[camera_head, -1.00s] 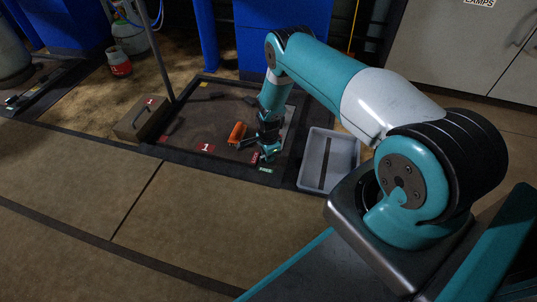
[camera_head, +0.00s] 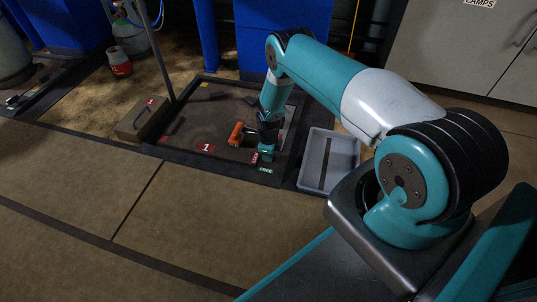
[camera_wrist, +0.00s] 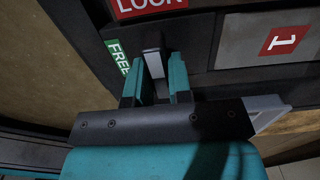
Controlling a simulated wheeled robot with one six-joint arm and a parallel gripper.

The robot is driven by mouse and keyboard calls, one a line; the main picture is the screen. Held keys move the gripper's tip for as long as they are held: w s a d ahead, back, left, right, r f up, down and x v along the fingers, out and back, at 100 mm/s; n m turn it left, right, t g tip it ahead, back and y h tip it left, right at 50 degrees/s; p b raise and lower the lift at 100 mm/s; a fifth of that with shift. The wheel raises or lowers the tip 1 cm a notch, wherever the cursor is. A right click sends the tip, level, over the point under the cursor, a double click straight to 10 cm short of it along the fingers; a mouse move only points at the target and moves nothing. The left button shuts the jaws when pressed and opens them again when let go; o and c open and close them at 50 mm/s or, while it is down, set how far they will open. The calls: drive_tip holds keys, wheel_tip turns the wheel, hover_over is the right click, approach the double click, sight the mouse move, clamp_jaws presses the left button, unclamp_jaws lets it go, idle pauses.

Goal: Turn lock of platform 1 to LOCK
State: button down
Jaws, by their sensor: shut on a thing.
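Platform 1 (camera_head: 185,134) is a dark framed plate set in the floor, with a red label "1" (camera_head: 205,147) that also shows in the wrist view (camera_wrist: 283,41). At its near right corner are a red LOCK label (camera_wrist: 148,5) and a green FREE label (camera_wrist: 117,55). The lock's grey lever (camera_wrist: 154,63) stands next to the FREE label, with the LOCK label above it in the wrist view. My gripper (camera_wrist: 156,72) has its two teal fingers on either side of the lever, shut on it. In the head view my gripper (camera_head: 265,152) hides the lever.
An orange object (camera_head: 236,133) lies on the platform just left of my gripper. A grey tray (camera_head: 346,164) stands on the right. A brown box (camera_head: 139,120) stands by the platform's left edge. The floor in front is clear.

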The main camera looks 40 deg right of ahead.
idle(0.6)
drive_tip(key=c, duration=1)
unclamp_jaws()
drive_tip(key=shift+c, duration=0.2)
wheel_tip(320, 180, up, 17)
drive_tip(key=p, duration=0.8)
drive_tip(key=shift+r+p, duration=0.2)
drive_tip(key=shift+p, duration=0.15)
drive_tip(key=shift+r, duration=0.1)
